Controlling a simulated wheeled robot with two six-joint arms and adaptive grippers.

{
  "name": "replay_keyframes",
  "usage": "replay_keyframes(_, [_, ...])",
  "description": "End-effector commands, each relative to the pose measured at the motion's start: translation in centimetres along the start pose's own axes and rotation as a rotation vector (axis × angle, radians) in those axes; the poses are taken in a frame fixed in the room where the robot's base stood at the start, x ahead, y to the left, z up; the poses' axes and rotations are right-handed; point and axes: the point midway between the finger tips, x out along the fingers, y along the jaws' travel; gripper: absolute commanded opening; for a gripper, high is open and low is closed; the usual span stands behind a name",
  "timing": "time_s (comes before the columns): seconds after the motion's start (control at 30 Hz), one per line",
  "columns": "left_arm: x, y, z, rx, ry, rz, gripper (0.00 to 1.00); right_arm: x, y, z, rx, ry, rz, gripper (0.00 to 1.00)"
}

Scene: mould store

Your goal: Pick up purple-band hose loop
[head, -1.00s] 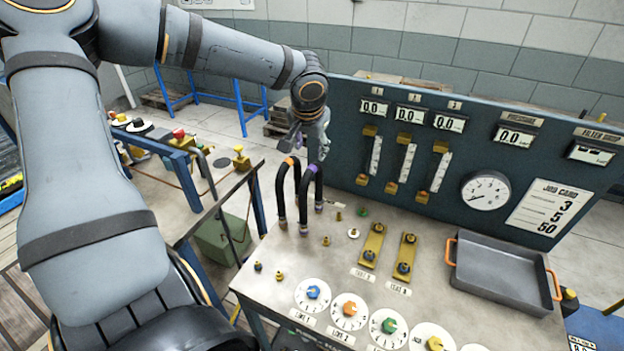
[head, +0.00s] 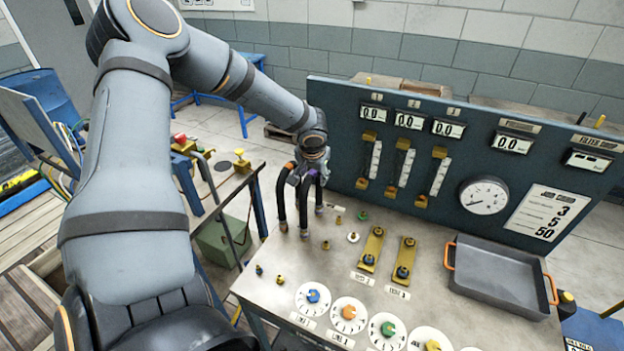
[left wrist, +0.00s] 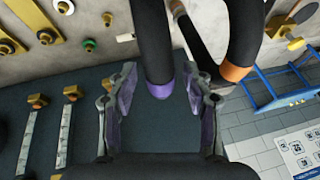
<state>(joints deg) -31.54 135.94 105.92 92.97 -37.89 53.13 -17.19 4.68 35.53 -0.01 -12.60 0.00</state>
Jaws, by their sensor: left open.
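The purple-band hose loop (head: 319,193) is a black arch standing upright on the bench's back left. My left gripper (head: 304,177) is at the top of this loop and hides part of it. In the left wrist view my left gripper (left wrist: 163,95) is open, with one finger on each side of the purple band (left wrist: 161,90). A gap shows at the left finger; I cannot tell whether the right finger touches the hose. A similar orange-band hose loop (head: 281,200) stands close beside it on the left, and its orange band (left wrist: 236,72) is near the right finger.
The bench (head: 300,258) carries dials, small knobs and two brass slides in front of the loops. A blue gauge panel (head: 345,130) rises behind them. A grey tray (head: 500,298) with orange handles sits at the right. A metal rail is left of the bench.

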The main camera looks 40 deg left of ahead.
Motion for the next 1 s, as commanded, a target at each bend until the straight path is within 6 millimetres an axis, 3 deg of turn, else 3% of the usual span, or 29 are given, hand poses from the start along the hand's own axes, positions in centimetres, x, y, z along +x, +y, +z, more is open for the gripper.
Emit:
replay_keyframes(0.13, [0.0,0.0,0.0,0.0,0.001,0.0,0.49,0.0,-0.2,0.0,0.001,0.001,-0.003,0.49])
replay_keyframes(0.5, [0.0,0.0,0.0,0.0,0.001,0.0,0.0,0.0,-0.3,0.0,0.002,0.001,-0.004,0.49])
replay_keyframes(0.83, [-0.1,0.0,-0.1,0.001,0.002,0.0,0.0,0.0,-0.3,0.0,0.002,0.0,-0.004,0.49])
replay_keyframes(1.0, [-0.9,-0.7,-0.4,0.0,0.003,0.001,0.0,-1.0,-0.2,-0.1,0.001,0.0,-0.004,0.49])
